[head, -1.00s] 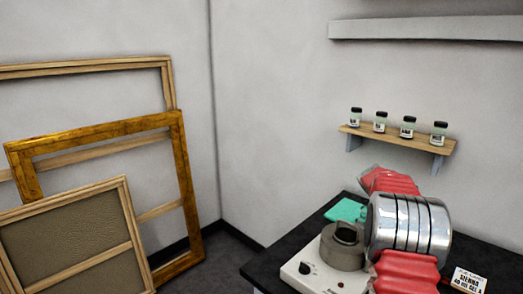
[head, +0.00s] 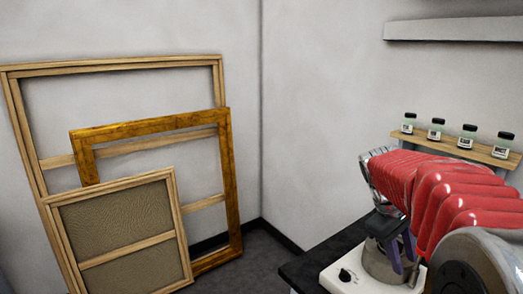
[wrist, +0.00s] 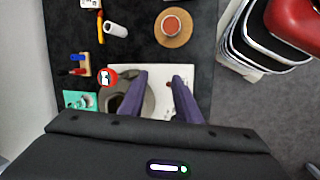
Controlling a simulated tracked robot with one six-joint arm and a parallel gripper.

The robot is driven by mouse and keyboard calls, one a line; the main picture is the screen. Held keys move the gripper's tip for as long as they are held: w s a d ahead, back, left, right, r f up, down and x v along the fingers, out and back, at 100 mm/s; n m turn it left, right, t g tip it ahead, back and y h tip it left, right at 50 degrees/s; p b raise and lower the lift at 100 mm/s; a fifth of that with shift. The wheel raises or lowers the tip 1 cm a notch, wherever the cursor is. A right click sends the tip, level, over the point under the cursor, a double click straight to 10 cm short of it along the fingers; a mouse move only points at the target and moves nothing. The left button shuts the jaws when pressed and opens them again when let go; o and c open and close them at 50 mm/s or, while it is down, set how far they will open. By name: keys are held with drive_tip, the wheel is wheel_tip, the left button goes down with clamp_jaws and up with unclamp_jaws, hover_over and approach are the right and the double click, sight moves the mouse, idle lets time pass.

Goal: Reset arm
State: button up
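My arm with red bellows reaches over the black table (head: 302,268) at the right of the head view. My gripper (head: 400,255) has dark purple fingers pointing down, near the grey pot on the white hot plate (head: 338,278). In the wrist view the two fingers of my gripper (wrist: 163,92) stand apart with nothing between them. The hot plate (wrist: 187,105) shows behind them, with its knob between the fingertips. The grey pot (wrist: 143,104) is partly hidden by the left finger.
The wrist view shows a red-rimmed round item (wrist: 107,77), teal cloth (wrist: 76,98), small tool rack (wrist: 79,67), white cylinder (wrist: 115,30) and round wooden board (wrist: 160,38). A shelf of jars (head: 490,154) is behind my arm. Frames (head: 235,190) lean left.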

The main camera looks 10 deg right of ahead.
drive_tip(key=s+a+f+m+t+y, duration=0.1)
drive_tip(key=s+a, duration=0.5)
drive_tip(key=a, duration=0.7)
drive_tip(key=s+a+f+m+t+y, duration=0.1)
drive_tip(key=s+a+t, duration=0.4)
drive_tip(key=a, duration=0.8)
drive_tip(key=shift+s+m+t+y, duration=0.4)
drive_tip(key=shift+s+m+y, duration=0.3)
drive_tip(key=shift+y, duration=0.4)
drive_tip(key=shift+s, duration=0.1)
